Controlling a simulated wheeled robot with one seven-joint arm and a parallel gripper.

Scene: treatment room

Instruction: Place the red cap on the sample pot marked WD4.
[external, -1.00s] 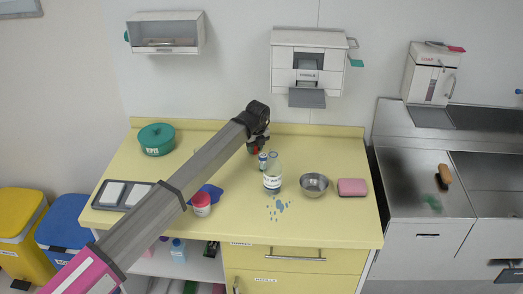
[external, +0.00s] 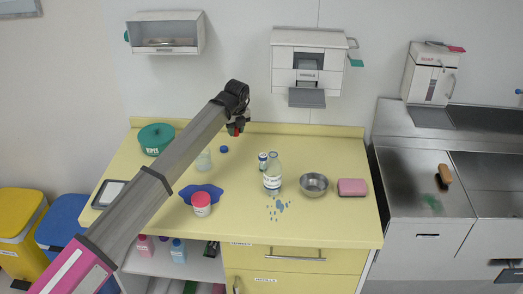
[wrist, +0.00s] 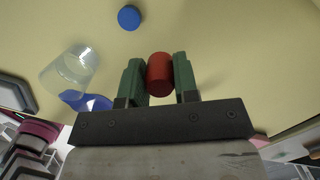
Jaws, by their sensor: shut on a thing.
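My gripper (wrist: 160,80) is shut on the red cap (wrist: 160,72), which sits between its two green fingers. In the external view my gripper (external: 237,124) is raised above the back of the yellow counter, with the red cap (external: 234,131) just showing below it. A clear, open-looking pot (external: 203,160) stands on the counter, partly behind my arm; it also shows left of my fingers in the wrist view (wrist: 70,70). A small white and blue container (external: 263,160) stands beside a clear bottle (external: 272,174). I cannot read WD4 on any of them.
A loose blue cap (external: 224,149) lies on the counter (external: 330,217). A red-lidded white tub (external: 201,205) stands by a blue shape (external: 213,191).

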